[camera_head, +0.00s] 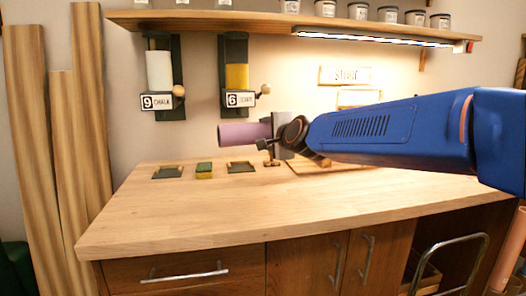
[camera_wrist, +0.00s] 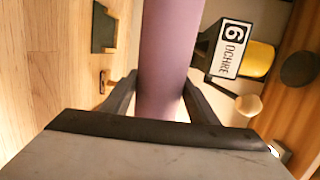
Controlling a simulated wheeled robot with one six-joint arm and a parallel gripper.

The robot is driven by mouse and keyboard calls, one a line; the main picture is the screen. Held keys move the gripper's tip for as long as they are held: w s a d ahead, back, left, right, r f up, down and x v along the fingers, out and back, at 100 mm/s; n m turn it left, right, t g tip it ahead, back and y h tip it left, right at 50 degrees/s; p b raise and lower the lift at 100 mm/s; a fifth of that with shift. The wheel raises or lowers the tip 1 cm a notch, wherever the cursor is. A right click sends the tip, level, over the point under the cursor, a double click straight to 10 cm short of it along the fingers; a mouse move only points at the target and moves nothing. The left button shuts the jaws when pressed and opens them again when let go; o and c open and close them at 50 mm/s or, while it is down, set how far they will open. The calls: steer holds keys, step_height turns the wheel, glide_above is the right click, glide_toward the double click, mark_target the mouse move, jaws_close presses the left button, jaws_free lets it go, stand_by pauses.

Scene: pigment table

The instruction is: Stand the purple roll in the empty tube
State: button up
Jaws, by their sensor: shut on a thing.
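The purple roll (camera_head: 240,134) lies level in the air above the back of the table, left of my gripper (camera_head: 272,133). In the wrist view the purple roll (camera_wrist: 172,50) runs up between the two dark fingers of my gripper (camera_wrist: 160,100), which is shut on it. Two dark wall holders show: one labelled 9 CHALK (camera_head: 162,102) with a white roll in it, one labelled 6 with a yellow roll (camera_head: 236,77) in it. I cannot make out an empty tube; my arm covers part of the wall to the right.
The wooden table (camera_head: 200,215) has a wide clear front. Dark square pieces (camera_head: 168,172) and a green-and-yellow block (camera_head: 204,170) sit along its back. A lit shelf (camera_head: 250,22) with several jars hangs above. Wooden knobs (camera_head: 265,89) stick out beside the holders.

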steer(key=x, duration=0.4)
steer(key=shift+w+d+r, duration=0.15)
steer(key=shift+d+r, duration=0.15)
steer(key=shift+r, duration=0.05)
steer(key=shift+w+f, duration=0.2)
steer(key=shift+f, duration=2.9)
steer(key=shift+w+a+f, duration=0.1)
steer(key=shift+f, duration=0.3)
steer(key=o, duration=1.5)
steer(key=shift+f, duration=0.15)
